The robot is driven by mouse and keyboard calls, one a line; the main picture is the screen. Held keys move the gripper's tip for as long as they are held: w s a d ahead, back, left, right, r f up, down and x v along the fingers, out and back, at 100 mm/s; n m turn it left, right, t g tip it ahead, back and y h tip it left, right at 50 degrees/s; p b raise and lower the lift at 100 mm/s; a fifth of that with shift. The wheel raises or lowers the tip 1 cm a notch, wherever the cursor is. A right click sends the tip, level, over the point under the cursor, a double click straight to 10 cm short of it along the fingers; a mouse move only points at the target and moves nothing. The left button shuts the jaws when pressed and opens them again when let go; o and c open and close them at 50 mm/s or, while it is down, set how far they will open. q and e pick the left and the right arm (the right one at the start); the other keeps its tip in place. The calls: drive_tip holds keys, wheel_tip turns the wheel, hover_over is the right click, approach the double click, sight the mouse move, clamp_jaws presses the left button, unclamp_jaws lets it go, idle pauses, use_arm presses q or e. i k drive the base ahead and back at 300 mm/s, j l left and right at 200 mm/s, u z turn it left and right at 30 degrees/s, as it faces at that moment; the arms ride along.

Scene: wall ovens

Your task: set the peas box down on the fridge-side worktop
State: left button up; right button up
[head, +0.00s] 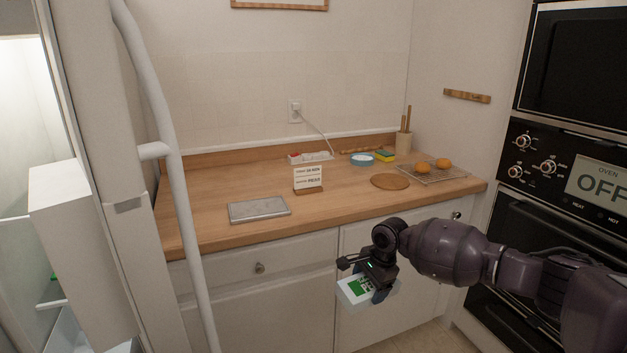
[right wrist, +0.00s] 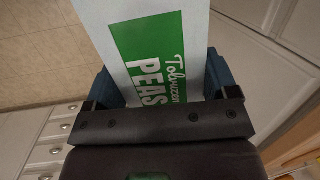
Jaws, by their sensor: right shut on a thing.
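The peas box (head: 355,289), white with a green label, is held in my right gripper (head: 368,283) in front of the cabinet doors, below the worktop's front edge. In the right wrist view the peas box (right wrist: 150,55) shows its "PEAS" lettering between the two fingers of my right gripper (right wrist: 160,90), which is shut on it. The wooden worktop (head: 330,220) beside the fridge runs behind and above the box. My left gripper is in neither view.
On the worktop are a metal tray (head: 259,208), a small sign (head: 308,180), a round wooden board (head: 390,181) and a wire rack (head: 440,174) with oranges. The fridge door handle (head: 172,180) stands at left, ovens (head: 570,150) at right. The worktop's front middle is bare.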

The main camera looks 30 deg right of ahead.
sight(355, 189)
drive_tip(key=l+u, duration=0.15)
drive_tip(key=l, duration=0.3)
drive_tip(key=l+u, duration=0.15)
drive_tip(key=l, duration=0.35)
drive_tip(key=k+l+u, duration=0.1)
drive_tip(key=l, duration=0.35)
drive_tip(key=k+l+u, duration=0.15)
drive_tip(key=l, duration=0.3)
drive_tip(key=l+u, duration=0.15)
drive_tip(key=l, duration=0.3)
drive_tip(key=k+l+u, duration=0.15)
drive_tip(key=l, duration=0.25)
